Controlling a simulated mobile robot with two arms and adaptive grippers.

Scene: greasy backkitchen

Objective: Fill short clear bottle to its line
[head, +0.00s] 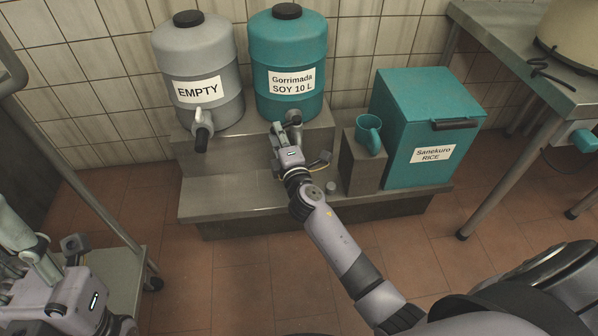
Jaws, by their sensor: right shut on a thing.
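The teal soy container (290,55), labelled "Gorrimada SOY 10 L", stands on the raised step. Its tap (294,117) sticks out low on the front. My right gripper (283,130) is at this tap and looks shut on its handle, which the fingers mostly hide. I cannot make out a short clear bottle or a fill line. A small pale round thing (331,187) lies on the lower step; it is too small to identify. My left gripper (32,252) is at the lower left, away from the containers; its fingers are unclear.
A grey container (198,65) labelled "EMPTY" stands left of the soy, its tap (202,132) overhanging the step. A metal table (500,40) is at right.

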